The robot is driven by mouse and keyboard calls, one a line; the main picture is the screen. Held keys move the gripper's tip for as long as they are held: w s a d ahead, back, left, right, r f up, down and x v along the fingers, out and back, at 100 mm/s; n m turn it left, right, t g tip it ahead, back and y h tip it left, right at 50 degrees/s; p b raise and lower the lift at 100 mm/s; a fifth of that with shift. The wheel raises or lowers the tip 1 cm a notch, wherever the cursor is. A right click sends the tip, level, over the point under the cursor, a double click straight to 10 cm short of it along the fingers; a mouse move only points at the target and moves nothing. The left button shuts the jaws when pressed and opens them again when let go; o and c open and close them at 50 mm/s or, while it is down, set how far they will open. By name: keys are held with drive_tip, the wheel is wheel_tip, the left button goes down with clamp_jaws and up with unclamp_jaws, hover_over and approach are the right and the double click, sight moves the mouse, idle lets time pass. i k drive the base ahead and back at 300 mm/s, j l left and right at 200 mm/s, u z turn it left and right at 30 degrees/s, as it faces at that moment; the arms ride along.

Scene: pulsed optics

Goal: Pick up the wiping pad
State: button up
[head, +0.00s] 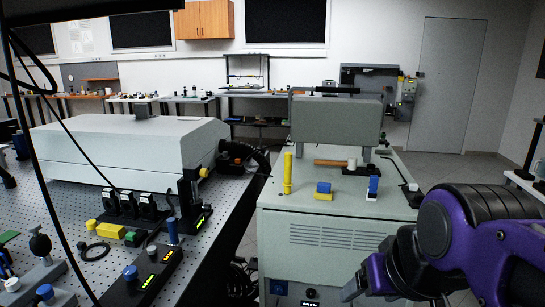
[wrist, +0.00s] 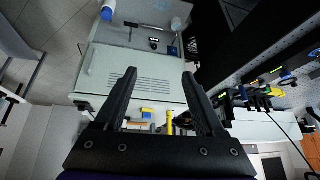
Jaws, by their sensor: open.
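A small block, blue above and yellow below (head: 323,190), lies on top of the grey cabinet (head: 275,196). It looks like a wiping pad, but I cannot be sure. It also shows small in the wrist view (wrist: 147,113), between my fingers and beyond them. A blue and white upright piece (head: 372,188) stands to its right. My gripper (wrist: 158,75) is open with nothing between its fingers. In the head view my arm is at the lower right, in front of the cabinet and apart from the block; the gripper is partly cut off there.
A yellow cylinder (head: 287,173) stands left of the block. A brown-handled tool (head: 331,162) and a raised grey box (head: 336,117) are behind it. The perforated optics table (head: 60,185) with a long grey housing (head: 130,145) fills the left. Floor is clear at the right.

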sight(322, 192)
drive_tip(key=k+l+u, duration=0.15)
drive_tip(key=k+l, duration=0.65)
drive_tip(key=j+z, duration=0.25)
drive_tip(key=j, duration=0.5)
drive_tip(key=j+z, duration=0.25)
drive_tip(key=j, duration=0.5)
drive_tip(key=l+u, duration=0.25)
drive_tip(key=l, duration=0.6)
drive_tip(key=k+l+u, duration=0.1)
drive_tip(key=l+u, duration=0.15)
drive_tip(key=l, duration=0.55)
